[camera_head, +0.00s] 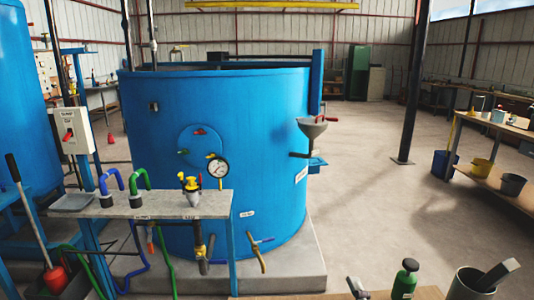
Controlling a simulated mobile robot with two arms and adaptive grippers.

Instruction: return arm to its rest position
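Neither of my grippers and no part of my arms that I can make out shows in the head view. The large blue autoclave vessel (255,130) stands upright in the middle, and its top rim looks open. A pressure gauge (218,167) shows in front of its wall. A grey funnel (312,130) sits at its right side. A narrow grey shelf (160,206) in front carries a yellow-and-black valve (190,186) and looped blue and green hoses (139,179). What my arms hold, if anything, is out of view.
A wooden bench edge (430,293) at the bottom right carries a green bottle (405,278) and a metal cup (468,284). A switch box (71,131) is at left. A dark post (411,80) stands at right. The concrete floor (375,210) between is clear.

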